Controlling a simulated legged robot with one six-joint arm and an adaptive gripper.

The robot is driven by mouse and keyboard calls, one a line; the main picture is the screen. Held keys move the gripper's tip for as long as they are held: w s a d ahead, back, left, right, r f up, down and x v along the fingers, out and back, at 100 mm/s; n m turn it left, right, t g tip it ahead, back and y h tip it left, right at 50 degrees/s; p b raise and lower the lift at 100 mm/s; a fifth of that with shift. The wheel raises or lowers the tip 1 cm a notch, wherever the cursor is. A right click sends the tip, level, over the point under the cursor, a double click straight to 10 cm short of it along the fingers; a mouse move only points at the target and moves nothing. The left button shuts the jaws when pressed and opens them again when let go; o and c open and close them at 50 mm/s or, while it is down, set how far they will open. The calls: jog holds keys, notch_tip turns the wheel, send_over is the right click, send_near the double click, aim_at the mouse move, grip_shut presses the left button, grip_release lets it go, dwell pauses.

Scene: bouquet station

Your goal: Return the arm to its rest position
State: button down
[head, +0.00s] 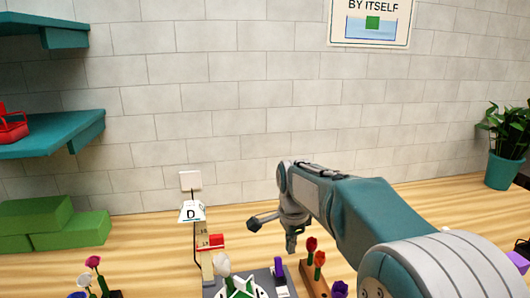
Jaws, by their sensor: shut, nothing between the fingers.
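My arm (375,220) reaches in from the lower right over the wooden counter, bent down at its wrist. My gripper (291,243) hangs down at the arm's end, shut and empty. It is above the counter, behind the flowers at the front. The lower parts of these things are cut off by the picture's edge.
A ruler-like post with a red slider (211,242) and a sign marked D (192,212) stand left of the gripper. Green blocks (70,230) lie at the left, under teal shelves (60,137). A potted plant (503,165) stands far right. The counter behind is mostly clear.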

jog(key=s+d+r+n+t, duration=0.1)
jog(key=s+d+r+n, duration=0.2)
jog(key=s, duration=0.3)
jog(key=s+d+r+n+t, duration=0.1)
jog(key=s+d+r+n, duration=0.2)
jog(key=s, duration=0.4)
jog(key=s+d+f+n+t, duration=0.1)
jog(key=s+n, duration=0.3)
jog(key=s, duration=0.2)
jog(key=s+d+f+n+t, duration=0.2)
jog(key=s+n, duration=0.1)
jog(key=s, duration=0.4)
jog(key=shift+s+f+n, duration=0.25)
jog(key=shift+n, duration=0.15)
